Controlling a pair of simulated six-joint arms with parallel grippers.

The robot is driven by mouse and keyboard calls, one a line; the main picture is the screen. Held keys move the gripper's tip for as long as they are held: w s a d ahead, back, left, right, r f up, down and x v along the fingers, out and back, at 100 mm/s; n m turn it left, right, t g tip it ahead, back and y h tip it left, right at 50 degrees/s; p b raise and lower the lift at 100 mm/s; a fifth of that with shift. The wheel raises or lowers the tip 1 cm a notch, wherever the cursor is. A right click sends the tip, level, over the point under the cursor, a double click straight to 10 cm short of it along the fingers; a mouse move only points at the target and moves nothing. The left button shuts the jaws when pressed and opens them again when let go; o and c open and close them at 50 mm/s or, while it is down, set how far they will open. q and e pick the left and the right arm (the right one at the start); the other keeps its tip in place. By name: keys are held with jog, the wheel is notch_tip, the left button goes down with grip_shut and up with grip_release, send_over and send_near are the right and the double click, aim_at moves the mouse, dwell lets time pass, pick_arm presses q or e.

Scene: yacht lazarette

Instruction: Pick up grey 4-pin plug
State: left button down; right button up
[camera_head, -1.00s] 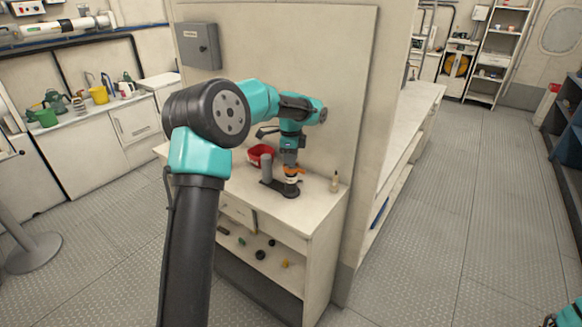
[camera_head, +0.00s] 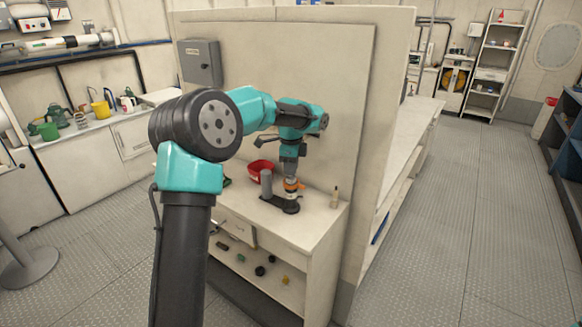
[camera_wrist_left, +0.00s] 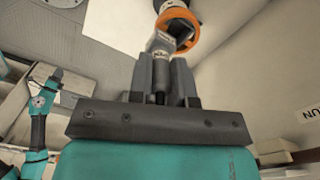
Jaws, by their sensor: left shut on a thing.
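My left gripper (camera_head: 291,174) is above the counter, its fingers pointing down at a dark base (camera_head: 283,204) that carries an orange ring (camera_head: 293,185). In the left wrist view, the fingers (camera_wrist_left: 160,75) are shut on a small grey piece, which looks like the grey plug (camera_wrist_left: 162,44). Its far end is at the orange ring (camera_wrist_left: 178,27); I cannot tell whether it is seated in it or only beside it. The plug's pins are hidden. My right gripper is out of view.
A grey cylinder (camera_head: 266,183) stands just left of the base, with a red bin (camera_head: 259,168) behind it. A small bottle (camera_head: 334,197) stands at the counter's right. A wall panel rises behind. Small parts lie on the shelf below. The counter's front right is clear.

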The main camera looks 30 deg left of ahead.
pick_arm(q)
jog(key=s+d+r, duration=0.1)
jog(key=s+d, duration=0.6)
jog(key=s, duration=0.5)
jog(key=shift+d+r, duration=0.15)
